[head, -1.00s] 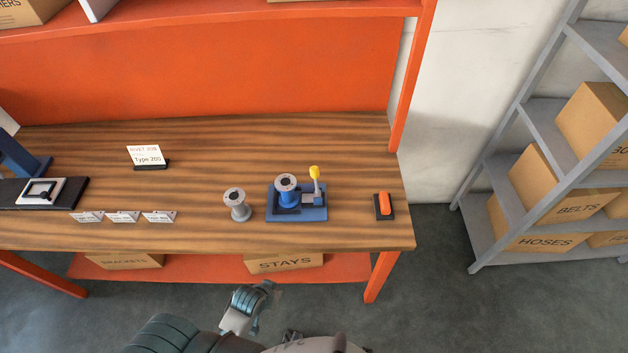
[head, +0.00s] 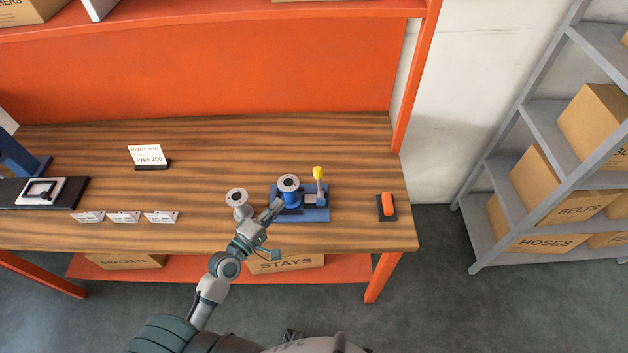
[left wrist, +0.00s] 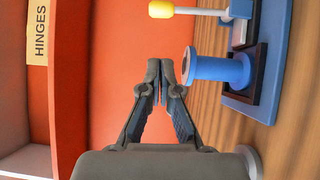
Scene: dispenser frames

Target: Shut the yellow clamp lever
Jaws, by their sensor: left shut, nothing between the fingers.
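The yellow clamp lever (head: 318,173) stands upright at the right end of the blue clamp base (head: 322,215), its yellow knob on top of a grey stem. A blue spool (head: 288,186) with a pale top sits in the base, left of the lever. My left gripper (head: 277,205) is shut and empty, over the base's front left, in front of the spool. The left wrist view shows its fingertips (left wrist: 161,70) together beside the blue spool (left wrist: 217,68). The lever's yellow knob (left wrist: 161,9) lies beyond the spool there. My right gripper is not in view.
A grey spool (head: 237,199) stands left of the clamp base, partly behind my gripper. An orange switch (head: 387,205) on a dark plate is to the right. The bench (head: 200,235) is clear behind the clamp.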

